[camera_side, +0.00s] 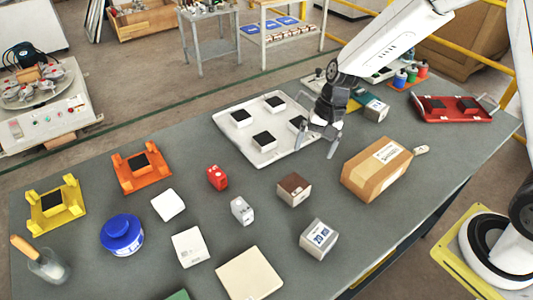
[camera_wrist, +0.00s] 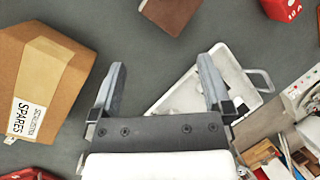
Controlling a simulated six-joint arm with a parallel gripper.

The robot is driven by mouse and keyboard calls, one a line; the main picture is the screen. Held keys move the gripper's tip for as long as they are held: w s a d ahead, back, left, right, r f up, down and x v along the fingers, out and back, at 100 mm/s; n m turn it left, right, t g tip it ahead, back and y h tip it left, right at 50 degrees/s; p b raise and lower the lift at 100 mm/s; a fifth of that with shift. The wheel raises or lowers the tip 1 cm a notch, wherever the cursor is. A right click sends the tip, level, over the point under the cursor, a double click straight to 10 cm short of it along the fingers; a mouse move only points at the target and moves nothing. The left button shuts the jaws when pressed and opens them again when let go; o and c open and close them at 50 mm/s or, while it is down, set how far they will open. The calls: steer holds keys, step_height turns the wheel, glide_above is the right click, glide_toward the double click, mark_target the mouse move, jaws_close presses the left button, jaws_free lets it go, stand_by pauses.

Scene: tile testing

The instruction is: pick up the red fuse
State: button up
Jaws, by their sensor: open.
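The red fuse (camera_side: 218,177) is a small red block standing on the grey table, left of centre in the side view. It also shows, cut off, at the top right of the wrist view (camera_wrist: 283,9). My gripper (camera_side: 319,145) is open and empty, above the table by the right edge of the white tray.
A white tray (camera_side: 237,146) with black-topped blocks lies beside my gripper. A brown-topped block (camera_side: 294,188), a white block (camera_side: 242,210) and a cardboard box (camera_side: 376,168) stand nearby. A blue tub (camera_side: 122,234) and an orange fixture (camera_side: 128,181) are further left. Bare table surrounds the fuse.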

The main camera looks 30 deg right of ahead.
mark_target(215, 177)
steer(key=w+a+f+m+y, duration=0.2)
steer(key=w+a+y, duration=0.1)
steer(key=w+a, duration=0.1)
steer(key=w+a+f+m+y, duration=0.2)
steer(key=w+a+m+y, duration=0.1)
steer(key=w+a, duration=0.1)
steer(key=w+a+f+m+g+y, duration=0.1)
steer(key=w+a+f+m+y, duration=0.1)
steer(key=w+a, duration=0.3)
steer(key=shift+f+m+y, duration=0.4)
steer(key=shift+f+m, duration=0.1)
steer(key=shift+m, duration=0.2)
steer(key=shift+w+a+f+m+y, duration=0.15)
steer(key=shift+w+a+m+y, duration=0.2)
steer(key=shift+w+m+y, duration=0.1)
steer(key=shift+x, duration=1.3)
steer(key=shift+x, duration=2.6)
steer(key=shift+f, duration=0.15)
steer(key=shift+d, duration=0.1)
steer(key=shift+c, duration=0.2)
